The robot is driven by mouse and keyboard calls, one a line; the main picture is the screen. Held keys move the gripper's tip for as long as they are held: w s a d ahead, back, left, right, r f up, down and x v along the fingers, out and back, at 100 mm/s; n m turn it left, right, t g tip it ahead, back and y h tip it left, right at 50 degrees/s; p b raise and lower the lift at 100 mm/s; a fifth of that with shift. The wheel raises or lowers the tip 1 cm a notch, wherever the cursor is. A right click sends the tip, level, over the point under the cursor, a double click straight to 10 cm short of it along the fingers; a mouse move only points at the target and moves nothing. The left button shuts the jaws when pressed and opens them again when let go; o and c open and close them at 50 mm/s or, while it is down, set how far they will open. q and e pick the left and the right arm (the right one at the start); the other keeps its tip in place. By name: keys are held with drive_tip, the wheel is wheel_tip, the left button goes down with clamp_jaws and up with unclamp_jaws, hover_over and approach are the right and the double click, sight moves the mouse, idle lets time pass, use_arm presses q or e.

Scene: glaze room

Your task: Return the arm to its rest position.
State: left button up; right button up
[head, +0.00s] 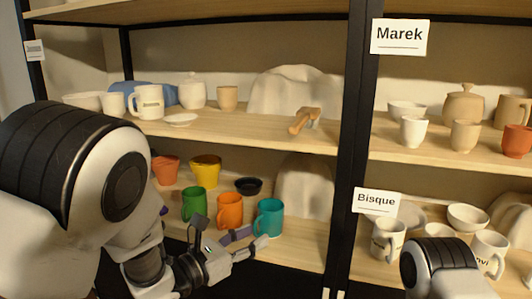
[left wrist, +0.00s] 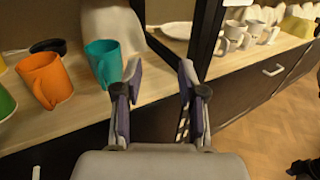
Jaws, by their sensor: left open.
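My left arm comes in from the left in the head view. Its gripper (head: 248,242) is in front of the lower shelf, close to the teal mug (head: 269,218). In the left wrist view the two fingers of the left gripper (left wrist: 153,88) stand apart with nothing between them. The teal mug (left wrist: 104,62) is just left of the fingers there, apart from them as far as I can tell. My right arm (head: 440,268) shows only as a link at the bottom right; its gripper is out of view.
An orange mug (head: 229,211), a green mug (head: 194,204) and a black bowl (head: 248,186) share the lower shelf (head: 296,250). A dark upright post (head: 349,140) divides the shelves. Bisque mugs (head: 387,240) stand right of it. A wooden-handled tool (head: 304,120) lies on the upper shelf.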

use_arm(q)
drive_tip(key=s+a+f+n+y, duration=0.1)
drive_tip(key=a+f+n+y, duration=0.15)
drive_tip(key=f, duration=0.75)
drive_tip(key=s+a+f+n+y, duration=0.2)
drive_tip(key=a+f+n, duration=0.2)
drive_tip(key=f, duration=0.5)
drive_tip(key=s+a+f+n+g+y, duration=0.35)
drive_tip(key=s+a+f+n, duration=0.25)
drive_tip(key=s+f+n, duration=0.4)
drive_tip(key=s+a+f+n+g+y, duration=0.35)
drive_tip(key=s+a+f+n, duration=0.25)
drive_tip(key=s+f+n, duration=0.45)
drive_tip(key=s+a+f+n+g+y, duration=0.1)
drive_tip(key=s+a+n+g, duration=0.15)
drive_tip(key=s+n, duration=0.45)
drive_tip(key=s+a+n+g+y, duration=0.1)
drive_tip(key=s+n+g, duration=0.15)
drive_tip(key=n, duration=0.85)
wheel_tip(320, 180, up, 34)
drive_tip(key=p, duration=3.4)
drive_tip(key=shift+n, duration=0.4)
use_arm(e)
wheel_tip(320, 180, up, 34)
drive_tip(key=shift+w, duration=0.3)
use_arm(q)
drive_tip(key=shift+w+f, duration=0.1)
drive_tip(key=shift+w, duration=0.05)
